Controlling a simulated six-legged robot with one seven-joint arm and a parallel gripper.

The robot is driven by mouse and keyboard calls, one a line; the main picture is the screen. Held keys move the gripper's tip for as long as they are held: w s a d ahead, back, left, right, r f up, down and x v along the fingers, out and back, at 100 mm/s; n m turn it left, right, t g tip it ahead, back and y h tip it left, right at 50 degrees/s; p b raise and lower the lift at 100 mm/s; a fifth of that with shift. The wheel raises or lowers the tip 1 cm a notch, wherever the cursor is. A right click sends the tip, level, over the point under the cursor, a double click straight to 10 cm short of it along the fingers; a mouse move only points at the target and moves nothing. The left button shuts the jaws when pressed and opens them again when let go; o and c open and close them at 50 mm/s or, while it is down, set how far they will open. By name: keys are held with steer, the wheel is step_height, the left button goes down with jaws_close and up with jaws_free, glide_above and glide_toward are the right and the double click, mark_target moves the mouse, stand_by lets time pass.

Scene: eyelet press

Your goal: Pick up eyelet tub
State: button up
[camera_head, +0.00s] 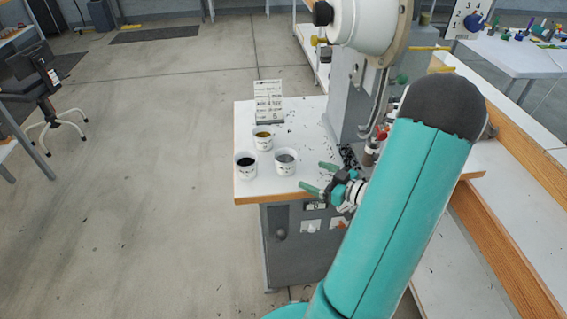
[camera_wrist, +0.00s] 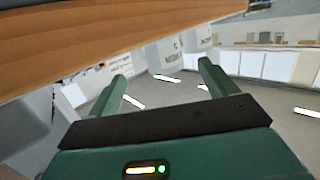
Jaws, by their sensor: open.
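Three small white tubs stand upright on the white tabletop of the press stand in the head view. One tub (camera_head: 286,163) holds grey bits, one (camera_head: 246,167) holds black bits and one (camera_head: 263,139) holds yellowish bits. I cannot tell which is the eyelet tub. My gripper (camera_head: 314,177) is open and empty, just right of the grey-filled tub, its fingers pointing left toward it, apart from it. The wrist view looks upside down; two pale marked shapes, seemingly tubs (camera_wrist: 168,54), hang beyond my open fingers, under the wooden table edge (camera_wrist: 110,32).
A label board (camera_head: 268,101) stands at the tabletop's back. The grey press (camera_head: 345,92) rises behind my gripper. A wooden-edged bench (camera_head: 510,250) runs along the right. Small dark bits lie scattered on the tabletop. The floor to the left is clear up to a stool (camera_head: 50,115).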

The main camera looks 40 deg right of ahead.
mark_target(294, 168)
steer(key=x, duration=0.3)
steer(key=shift+w+f, duration=0.1)
steer(key=shift+w, duration=0.15)
steer(key=x, duration=0.6)
steer(key=shift+w+a, duration=0.2)
steer(key=shift+a, duration=0.05)
steer(key=shift+c, duration=0.5)
steer(key=c, duration=1)
